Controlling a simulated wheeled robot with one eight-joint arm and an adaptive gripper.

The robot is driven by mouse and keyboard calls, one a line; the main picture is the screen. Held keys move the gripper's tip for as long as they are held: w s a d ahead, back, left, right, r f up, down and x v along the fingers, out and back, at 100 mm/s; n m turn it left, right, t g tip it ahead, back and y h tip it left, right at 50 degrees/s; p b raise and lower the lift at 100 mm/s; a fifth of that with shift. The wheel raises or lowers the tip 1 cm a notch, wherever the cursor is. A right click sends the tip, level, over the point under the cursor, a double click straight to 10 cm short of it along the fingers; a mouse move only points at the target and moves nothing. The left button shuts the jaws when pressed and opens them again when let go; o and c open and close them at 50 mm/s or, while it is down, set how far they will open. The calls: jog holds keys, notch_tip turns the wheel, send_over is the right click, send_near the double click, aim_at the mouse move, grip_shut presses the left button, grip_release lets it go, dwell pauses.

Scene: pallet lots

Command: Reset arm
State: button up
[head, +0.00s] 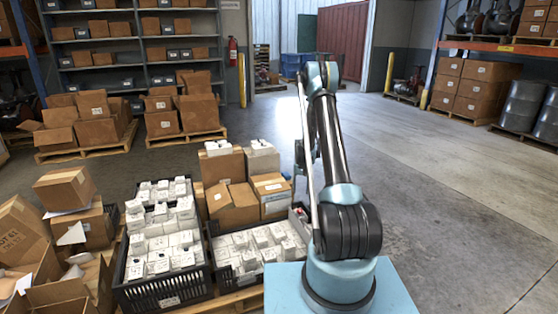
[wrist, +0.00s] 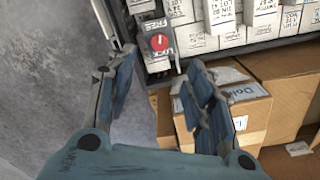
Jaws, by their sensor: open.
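My gripper (wrist: 163,60) is open in the wrist view, its two blue-grey fingers spread apart. A small grey item with a red round dial and the word LOCK (wrist: 160,43) shows between and beyond the fingertips, at the edge of a black crate. I cannot tell how far it is from the fingers. In the head view my arm rises from its light blue base and bends over at the top. Its far end comes down behind the upright link, so the gripper is mostly hidden there.
Black crates of white boxes (head: 118,285) and cardboard boxes (head: 238,206) stand on a pallet left of my arm. Open cartons (head: 25,240) crowd the far left. Shelves (head: 135,15) and loaded pallets (head: 75,145) stand behind. Grey floor (head: 460,190) at right is clear.

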jog(key=s+r, duration=0.4)
jog(key=r, duration=0.6)
jog(key=s+r, duration=0.5)
jog(key=r, duration=0.4)
jog(key=s+r+n+t, duration=0.1)
jog(key=s+r, duration=1.1)
jog(key=s, duration=0.1)
jog(key=s+r, duration=0.4)
jog(key=s, duration=0.6)
jog(key=s+f, duration=0.3)
jog(key=s, duration=0.9)
jog(key=s+f+n+t, duration=0.1)
jog(key=s+f, duration=0.2)
jog(key=s, duration=0.9)
jog(key=shift+a+f, duration=0.25)
jog(key=shift+f, duration=0.1)
jog(key=shift+w+f, duration=0.2)
jog(key=shift+w, duration=0.25)
